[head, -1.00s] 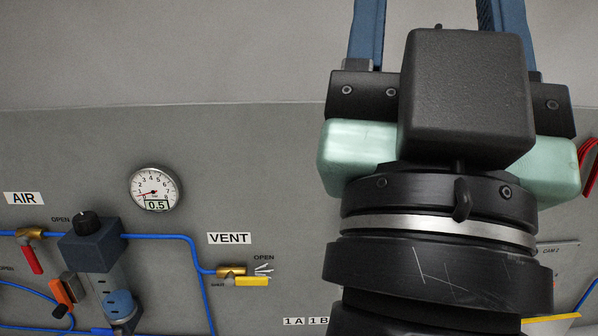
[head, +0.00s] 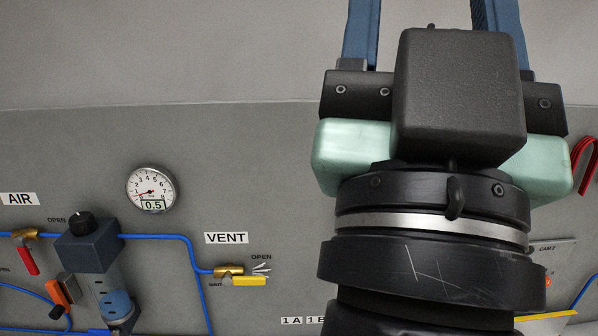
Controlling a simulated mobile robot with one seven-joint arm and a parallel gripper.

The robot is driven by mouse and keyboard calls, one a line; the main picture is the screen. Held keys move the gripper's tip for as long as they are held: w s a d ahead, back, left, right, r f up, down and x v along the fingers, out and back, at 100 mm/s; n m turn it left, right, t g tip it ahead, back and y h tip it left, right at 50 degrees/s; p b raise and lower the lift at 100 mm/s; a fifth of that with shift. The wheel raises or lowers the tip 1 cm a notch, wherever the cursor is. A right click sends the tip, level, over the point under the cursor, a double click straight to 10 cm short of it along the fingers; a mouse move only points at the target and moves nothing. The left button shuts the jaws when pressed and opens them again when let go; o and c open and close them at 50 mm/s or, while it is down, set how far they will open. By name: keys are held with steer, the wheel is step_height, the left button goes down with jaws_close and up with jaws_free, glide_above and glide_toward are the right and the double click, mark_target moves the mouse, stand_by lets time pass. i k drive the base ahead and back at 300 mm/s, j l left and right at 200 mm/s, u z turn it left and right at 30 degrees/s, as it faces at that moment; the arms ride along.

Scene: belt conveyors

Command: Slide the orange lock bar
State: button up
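An orange bar (head: 57,292) sits on a small grey block at the lower left of the wall panel; it looks like the lock bar, tilted and beside the blue air unit. My gripper (head: 430,15) stands large at the right, seen from behind, pointing up. Its two blue fingers are wide apart, with nothing seen between them. The fingertips run out of the top of the picture. The gripper is well to the right of the orange bar and not touching it.
A red lever (head: 27,262), a dark blue regulator (head: 87,251), a pressure gauge (head: 153,190) reading 0.5 and a yellow vent lever (head: 250,281) are on the panel, with blue air lines. A red hook-shaped part (head: 583,160) is at the right edge. The upper wall is bare.

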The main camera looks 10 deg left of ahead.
mark_target(62, 306)
steer(key=u, duration=0.4)
steer(key=j+u, duration=0.15)
steer(key=u, duration=0.2)
steer(key=j+u, duration=0.1)
steer(key=u, duration=0.3)
steer(key=j+u, duration=0.1)
steer(key=u, duration=0.3)
steer(key=k, duration=0.05)
